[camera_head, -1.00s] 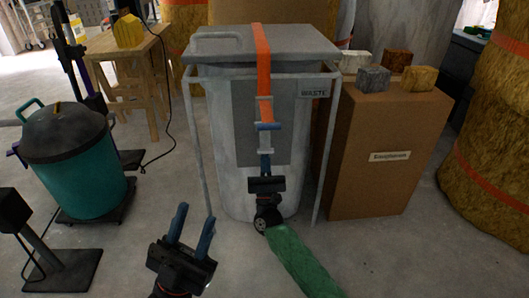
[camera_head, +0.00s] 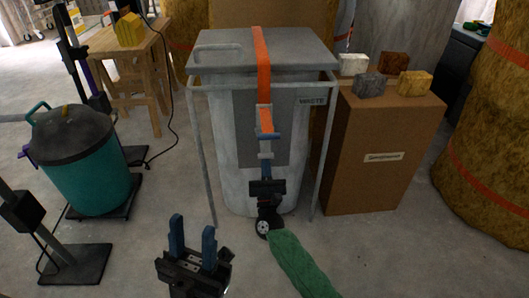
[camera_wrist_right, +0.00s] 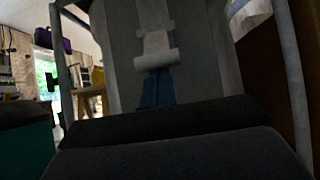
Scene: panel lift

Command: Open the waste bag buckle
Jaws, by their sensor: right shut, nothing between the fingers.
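The grey waste bin (camera_head: 229,165) stands upright with its lid (camera_head: 300,52) down. An orange strap (camera_head: 263,65) runs over the lid and down the front to the buckle (camera_head: 267,136), which has grey parts and a blue bar. The buckle also shows pale in the right wrist view (camera_wrist_right: 155,52). My right gripper (camera_head: 266,166), on the green-sleeved arm, is shut and empty just below the buckle. Its blue fingers (camera_wrist_right: 157,88) point up at the buckle; whether they touch it I cannot tell. My left gripper (camera_head: 193,226) is open and empty, low in front of the bin's left side.
A cardboard box (camera_head: 365,175) with several blocks on top stands close on the right. A teal drum (camera_head: 85,185) stands left. Clear floor lies in front.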

